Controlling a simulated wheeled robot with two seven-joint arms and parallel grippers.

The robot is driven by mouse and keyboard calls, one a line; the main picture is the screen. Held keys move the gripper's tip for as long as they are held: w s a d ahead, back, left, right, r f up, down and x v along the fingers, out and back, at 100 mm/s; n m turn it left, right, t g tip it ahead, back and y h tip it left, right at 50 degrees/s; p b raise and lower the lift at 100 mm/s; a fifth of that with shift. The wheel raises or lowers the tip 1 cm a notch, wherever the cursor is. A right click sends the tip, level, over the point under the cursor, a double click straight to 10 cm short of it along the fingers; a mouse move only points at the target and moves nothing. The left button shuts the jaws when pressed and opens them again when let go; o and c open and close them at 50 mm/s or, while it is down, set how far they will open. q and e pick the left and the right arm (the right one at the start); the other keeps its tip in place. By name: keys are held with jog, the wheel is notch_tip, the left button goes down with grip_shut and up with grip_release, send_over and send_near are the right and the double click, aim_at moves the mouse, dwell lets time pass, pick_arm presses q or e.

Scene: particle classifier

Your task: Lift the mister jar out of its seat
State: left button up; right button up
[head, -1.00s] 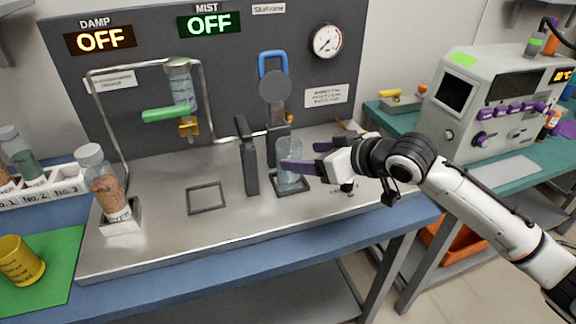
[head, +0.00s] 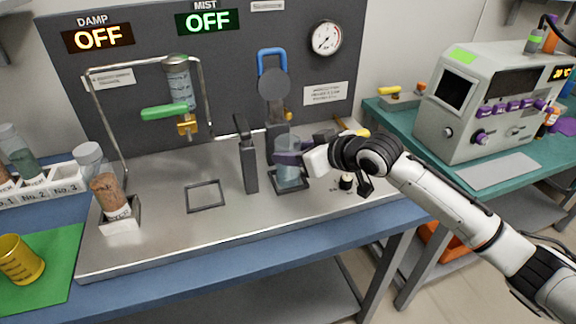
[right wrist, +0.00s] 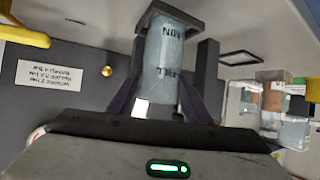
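The mister jar (head: 289,177) is a clear, bluish jar standing upright in its square seat (head: 292,190) on the steel bench, right of the grey posts. In the right wrist view the jar (right wrist: 165,60) shows markings and the seat (right wrist: 172,14) at its end. My left gripper is not in view.
A small black-and-white item (head: 346,182) sits right of the seat. An empty square frame (head: 205,195) and a powder jar (head: 104,190) are further left.

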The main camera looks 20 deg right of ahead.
jog(key=c, duration=0.6)
jog(key=shift+o, duration=0.2)
jog(key=shift+r, duration=0.2)
